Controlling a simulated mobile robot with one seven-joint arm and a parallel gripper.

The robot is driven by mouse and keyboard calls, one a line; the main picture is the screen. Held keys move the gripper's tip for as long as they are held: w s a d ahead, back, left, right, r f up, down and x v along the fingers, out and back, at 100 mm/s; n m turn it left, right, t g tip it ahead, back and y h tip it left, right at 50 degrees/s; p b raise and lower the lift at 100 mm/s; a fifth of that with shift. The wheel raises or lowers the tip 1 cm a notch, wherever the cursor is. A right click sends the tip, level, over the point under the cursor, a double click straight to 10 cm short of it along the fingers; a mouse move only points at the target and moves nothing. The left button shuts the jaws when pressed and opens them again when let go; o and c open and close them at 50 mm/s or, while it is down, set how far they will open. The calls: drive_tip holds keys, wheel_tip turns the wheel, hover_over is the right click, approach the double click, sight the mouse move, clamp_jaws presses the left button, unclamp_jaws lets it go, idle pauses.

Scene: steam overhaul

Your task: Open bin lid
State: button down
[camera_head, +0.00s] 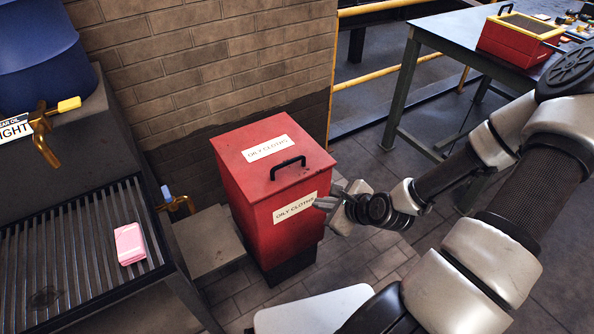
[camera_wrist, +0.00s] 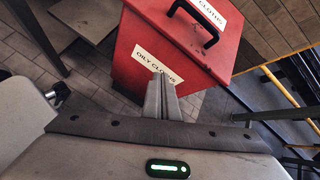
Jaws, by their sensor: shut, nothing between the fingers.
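The red bin (camera_head: 265,228) stands on the floor against the brick wall, with "OILY CLOTHS" labels on its front and its lid. Its lid (camera_head: 240,165) is closed, with a black handle (camera_head: 288,167) near the front edge. The handle also shows at the top of the wrist view (camera_wrist: 194,22). My gripper (camera_head: 326,203) is beside the right end of the bin's front label, below the level of the lid. In the wrist view my gripper (camera_wrist: 161,82) is shut and empty, its fingers pointing at the bin's front. I cannot tell whether the fingertips touch the bin.
A grated drain bench (camera_head: 70,240) with a pink cloth-like block (camera_head: 130,243) is on the left, under a blue drum (camera_head: 40,50). A workbench (camera_head: 460,40) with a red toolbox (camera_head: 515,38) stands at the back right, beside yellow rails (camera_head: 334,75). Tiled floor lies right of the bin.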

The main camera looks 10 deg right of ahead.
sight(298, 179)
drive_tip(key=w+a+m+t+b, duration=0.1)
drive_tip(key=w+m, duration=0.1)
drive_tip(key=w, duration=0.2)
drive_tip(key=w+a+m+t+b, duration=0.1)
drive_tip(key=w+m+t+b, duration=0.1)
drive_tip(key=w, duration=0.2)
drive_tip(key=w+a+m+t+b, duration=0.1)
drive_tip(key=w+m, duration=0.1)
drive_tip(key=w, duration=0.3)
drive_tip(key=shift+a+t+y, duration=0.15)
drive_tip(key=shift+t+y, duration=0.15)
drive_tip(key=shift+s+r, duration=0.1)
drive_tip(key=shift+r, duration=0.05)
drive_tip(key=shift+r+p, duration=0.6)
drive_tip(key=shift+p, duration=0.05)
drive_tip(key=w+a+r+g+p, duration=0.2)
drive_tip(key=w+r+p, duration=0.5)
drive_tip(key=r+p, duration=0.3)
drive_tip(key=w+a+r+g+h+p, duration=0.1)
drive_tip(key=w+a+r+g+p, duration=0.1)
drive_tip(key=w+r+p, duration=0.5)
drive_tip(key=shift+w+a+r+p, duration=0.25)
drive_tip(key=shift+a+r+p, duration=0.1)
drive_tip(key=shift+r+p, duration=2)
